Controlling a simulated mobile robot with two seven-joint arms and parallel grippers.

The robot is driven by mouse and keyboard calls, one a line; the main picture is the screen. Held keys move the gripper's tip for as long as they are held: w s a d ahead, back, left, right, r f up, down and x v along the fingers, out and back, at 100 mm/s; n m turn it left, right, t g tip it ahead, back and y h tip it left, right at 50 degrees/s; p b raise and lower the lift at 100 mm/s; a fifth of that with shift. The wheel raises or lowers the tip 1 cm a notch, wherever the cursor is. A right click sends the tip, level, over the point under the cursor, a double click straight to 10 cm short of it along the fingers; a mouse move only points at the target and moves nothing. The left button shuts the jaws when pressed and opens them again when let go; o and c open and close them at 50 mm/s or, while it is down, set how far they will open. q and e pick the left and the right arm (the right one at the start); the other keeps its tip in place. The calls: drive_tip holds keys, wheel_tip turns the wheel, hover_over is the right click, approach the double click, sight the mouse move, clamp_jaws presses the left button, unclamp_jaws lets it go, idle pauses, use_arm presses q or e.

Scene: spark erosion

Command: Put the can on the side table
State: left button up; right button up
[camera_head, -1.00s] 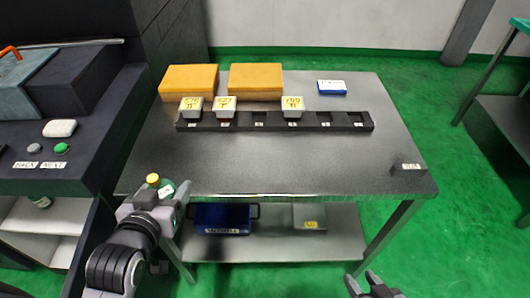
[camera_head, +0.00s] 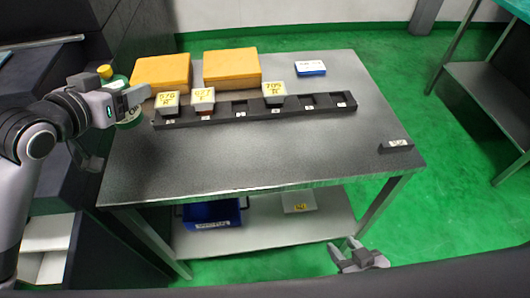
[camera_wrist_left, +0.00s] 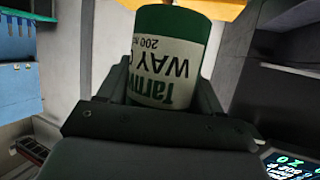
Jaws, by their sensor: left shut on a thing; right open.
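The can (camera_head: 117,82) is green with a yellow cap and a white label. My left gripper (camera_head: 128,98) is shut around it at the back left of the steel side table (camera_head: 260,160), left of the black slotted rack. The fingers hide the can's middle. I cannot tell whether its base touches the tabletop. In the left wrist view the can (camera_wrist_left: 170,45) sits between the fingers, its label upside down. My right gripper (camera_head: 360,260) is open and empty, low in front of the table's right part.
The black rack (camera_head: 225,115) holds several labelled blocks. Two orange boxes (camera_head: 161,73) (camera_head: 232,69) stand behind it, with a small blue-and-white box (camera_head: 310,68) to the right. A small dark block (camera_head: 397,145) lies at the right edge. The table's front half is clear.

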sight(107, 73)
use_arm(q)
drive_tip(key=shift+w+a+r, duration=0.15)
drive_tip(key=shift+a+r, duration=0.1)
drive_tip(key=shift+r, duration=0.3)
drive_tip(key=shift+w+a+r, duration=0.15)
drive_tip(key=shift+a+r, duration=0.15)
drive_tip(key=shift+r, duration=0.3)
drive_tip(key=shift+w+a+r, duration=0.15)
drive_tip(key=shift+a+r, duration=0.1)
drive_tip(key=shift+r, duration=0.3)
wheel_tip(107, 73, down, 20)
drive_tip(key=shift+b, duration=1.15)
drive_tip(key=shift+f, duration=0.15)
drive_tip(key=o, duration=1.2)
drive_tip(key=shift+o, duration=0.2)
drive_tip(key=shift+s, duration=0.1)
drive_tip(key=v, duration=1.2)
drive_tip(key=shift+p, duration=0.3)
